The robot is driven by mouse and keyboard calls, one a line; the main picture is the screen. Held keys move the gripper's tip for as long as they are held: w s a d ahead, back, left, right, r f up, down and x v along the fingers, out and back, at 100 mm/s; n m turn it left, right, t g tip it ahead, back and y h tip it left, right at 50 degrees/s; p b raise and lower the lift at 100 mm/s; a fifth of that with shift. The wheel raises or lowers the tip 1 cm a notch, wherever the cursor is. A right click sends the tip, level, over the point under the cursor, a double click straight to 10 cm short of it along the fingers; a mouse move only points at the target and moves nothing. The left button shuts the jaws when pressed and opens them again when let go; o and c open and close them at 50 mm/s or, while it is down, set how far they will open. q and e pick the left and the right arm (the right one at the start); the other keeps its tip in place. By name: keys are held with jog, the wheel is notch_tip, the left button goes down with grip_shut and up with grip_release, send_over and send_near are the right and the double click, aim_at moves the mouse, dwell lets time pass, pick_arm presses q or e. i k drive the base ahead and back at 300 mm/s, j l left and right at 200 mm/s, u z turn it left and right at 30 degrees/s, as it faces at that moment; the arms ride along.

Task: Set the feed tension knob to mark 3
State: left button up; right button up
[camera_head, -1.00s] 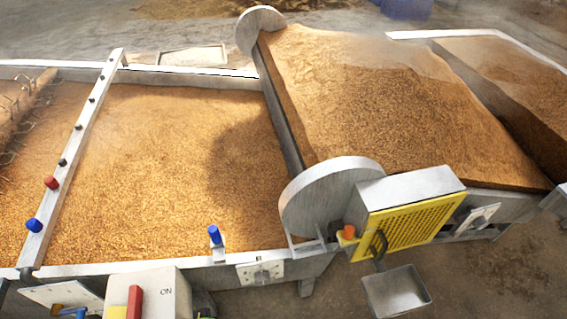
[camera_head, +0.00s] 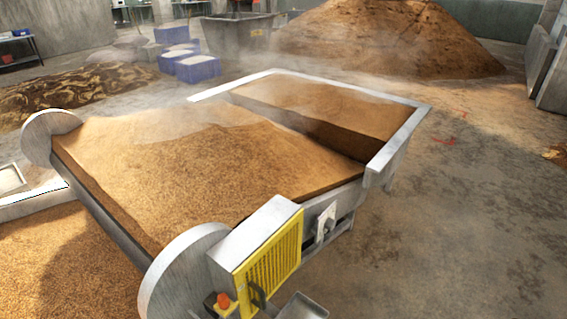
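A pale plate (camera_head: 325,222) with a small dark part on it is fixed to the side of the grain bed's metal frame, right of the yellow guard. It may be the knob's plate, but it is too small to read any marks or a knob setting. An orange knob or button (camera_head: 223,299) sits on a yellow base at the lower left of the guard. I cannot tell which control is the feed tension knob. Neither of my grippers is in view.
A yellow perforated guard (camera_head: 272,272) and a round metal disc (camera_head: 180,280) stand at the machine's near end. A metal scoop or tray (camera_head: 303,308) shows at the bottom edge. Blue crates (camera_head: 197,68) and a grain pile (camera_head: 385,40) are far back.

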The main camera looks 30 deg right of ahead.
aim_at(331, 224)
jog(key=l+z, duration=0.1)
jog(key=z, duration=1.2)
jog(key=i+l+u, duration=0.2)
jog(key=i+l, duration=0.2)
jog(key=l, duration=0.25)
jog(key=i+l+u, duration=0.1)
jog(key=l, duration=0.2)
jog(key=i+l+u, duration=0.1)
jog(key=l, duration=0.25)
jog(key=i+l, duration=0.25)
jog(key=l, duration=0.15)
jog(key=i+l+u, duration=0.15)
jog(key=l, duration=0.2)
